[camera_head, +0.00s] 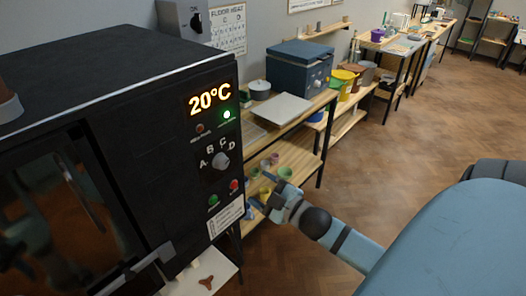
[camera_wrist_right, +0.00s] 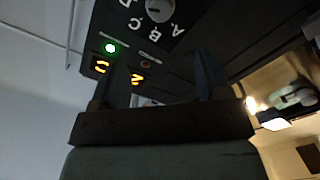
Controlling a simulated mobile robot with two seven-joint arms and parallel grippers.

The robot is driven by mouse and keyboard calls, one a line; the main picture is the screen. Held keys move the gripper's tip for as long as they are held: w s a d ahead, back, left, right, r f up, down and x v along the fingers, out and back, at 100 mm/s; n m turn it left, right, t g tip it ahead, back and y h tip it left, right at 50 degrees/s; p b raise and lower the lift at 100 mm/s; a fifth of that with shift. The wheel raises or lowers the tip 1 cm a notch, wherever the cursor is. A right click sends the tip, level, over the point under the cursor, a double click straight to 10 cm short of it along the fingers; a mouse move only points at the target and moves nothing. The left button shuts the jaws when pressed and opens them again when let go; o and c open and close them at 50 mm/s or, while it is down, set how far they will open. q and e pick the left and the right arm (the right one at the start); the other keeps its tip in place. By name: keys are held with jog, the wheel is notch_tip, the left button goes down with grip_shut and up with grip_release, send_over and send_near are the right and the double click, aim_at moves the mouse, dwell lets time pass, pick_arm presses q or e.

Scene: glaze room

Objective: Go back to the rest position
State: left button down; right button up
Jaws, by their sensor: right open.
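My right gripper (camera_head: 256,190) is in front of the black kiln (camera_head: 140,90), just right of its control panel, with the wooden shelf behind it. In the right wrist view the gripper (camera_wrist_right: 156,82) is open, its two fingers apart with nothing between them. The kiln's panel (camera_wrist_right: 150,40) shows upside down beyond the fingers. In the head view the display (camera_head: 210,98) reads 20°C, a green light is lit, and a dial (camera_head: 221,161) sits among the letters A to D. My left gripper is not in view.
A wooden shelf (camera_head: 308,113) with small coloured cups below stands behind my right gripper. A blue-grey box (camera_head: 300,66) and several buckets stand along the wall. A white surface (camera_head: 200,279) with a brown three-armed piece lies below the kiln. The wooden floor (camera_head: 420,120) at right is clear.

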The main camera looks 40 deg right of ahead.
jog(key=s+a+f+m+g+y+p, duration=0.1)
jog(key=s+a+f+m+g, duration=0.2)
jog(key=s+a+f, duration=0.3)
jog(key=s+a+f+m+g+y+p, duration=0.1)
jog(key=s+a+f+m+g, duration=0.2)
jog(key=s+a+f, duration=0.4)
jog(key=a+f+g, duration=0.1)
jog(key=a+f, duration=0.4)
jog(key=f, duration=0.1)
jog(key=shift+f+m, duration=0.2)
jog(key=shift+m, duration=0.2)
dwell(0.5)
